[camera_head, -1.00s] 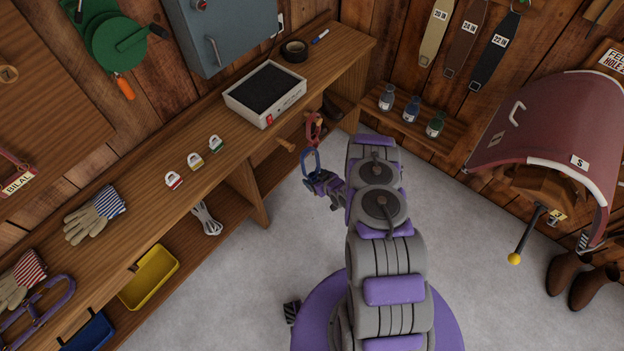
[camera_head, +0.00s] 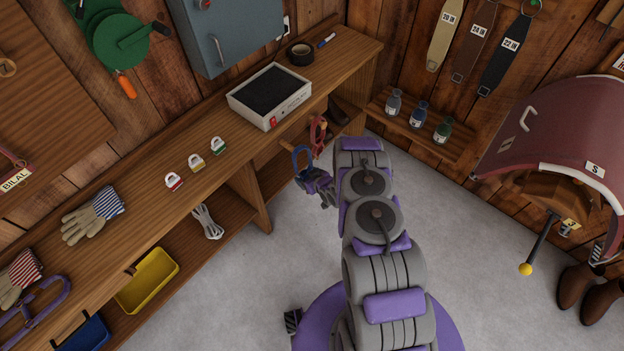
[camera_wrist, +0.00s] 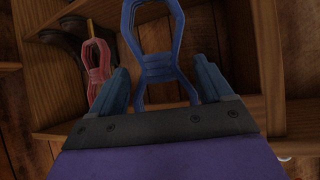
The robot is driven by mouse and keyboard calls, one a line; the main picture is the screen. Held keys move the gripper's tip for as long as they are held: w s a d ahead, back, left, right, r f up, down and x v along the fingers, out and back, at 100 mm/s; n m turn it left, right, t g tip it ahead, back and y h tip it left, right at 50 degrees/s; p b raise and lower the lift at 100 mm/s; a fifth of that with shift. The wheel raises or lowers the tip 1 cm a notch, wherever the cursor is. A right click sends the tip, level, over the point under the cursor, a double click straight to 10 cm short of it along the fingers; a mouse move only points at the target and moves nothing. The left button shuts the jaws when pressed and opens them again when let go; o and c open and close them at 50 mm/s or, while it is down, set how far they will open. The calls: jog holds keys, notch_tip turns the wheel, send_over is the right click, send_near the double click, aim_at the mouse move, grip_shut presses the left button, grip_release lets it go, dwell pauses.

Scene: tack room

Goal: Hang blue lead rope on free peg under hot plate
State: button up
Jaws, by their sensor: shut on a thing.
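My gripper (camera_head: 312,177) is shut on the blue lead rope (camera_head: 301,158), a coiled loop standing up from the jaws just in front of the bench edge. In the wrist view the blue rope (camera_wrist: 153,45) rises between the two fingers of my gripper (camera_wrist: 153,88). The hot plate (camera_head: 268,96), a white box with a black top, sits on the bench above. A red rope (camera_head: 318,133) hangs under the bench edge to the right of the blue one; it also shows in the wrist view (camera_wrist: 96,77). A wooden peg (camera_head: 287,146) sticks out beneath the hot plate, partly hidden by the blue rope.
The wooden bench (camera_head: 150,155) carries several padlocks and gloves. A yellow tray (camera_head: 148,282) and a white cord (camera_head: 208,222) lie on the lower shelf. Bottles (camera_head: 419,114) stand on a right wall shelf. The concrete floor around my arm is clear.

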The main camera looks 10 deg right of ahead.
aim_at(301, 176)
jog(key=a, duration=0.1)
jog(key=w+a, duration=0.1)
jog(key=shift+w+a+b, duration=0.2)
jog(key=shift+a+b, duration=0.15)
jog(key=shift+a, duration=0.05)
jog(key=shift+w+d+f+b, duration=0.2)
jog(key=shift+w+d+b, duration=0.2)
jog(key=shift+w, duration=0.25)
jog(key=shift+w+a+f, duration=0.15)
jog(key=shift+w+a, duration=0.05)
jog(key=shift+a, duration=0.25)
jog(key=shift+w+a+f, duration=0.15)
jog(key=shift+a, duration=0.3)
jog(key=shift+d, duration=0.5)
